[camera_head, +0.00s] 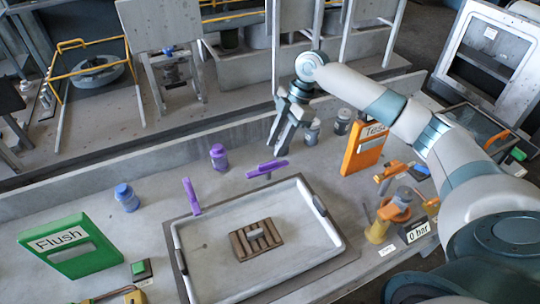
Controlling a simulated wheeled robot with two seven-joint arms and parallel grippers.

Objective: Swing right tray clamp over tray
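The white-rimmed tray (335,232) lies on the bench in the middle, with a brown slatted block inside it. The right tray clamp, a purple bar (267,168), is just behind the tray's back rim, lying roughly along it and not across the tray. The left tray clamp, another purple bar (191,195), points back, away from the tray at its back left corner. My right gripper (277,146) hangs fingers down, behind and above the right clamp, apart from it. Its two fingers show a gap with nothing between them. My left gripper is not in view.
A purple-lidded jar (218,157), a blue jar (126,197) and grey jars (341,121) stand along the back. A green Flush sign (67,246) is left, an orange Test sign (364,149) right. An orange and yellow valve (395,207) stands by the 0 bar label.

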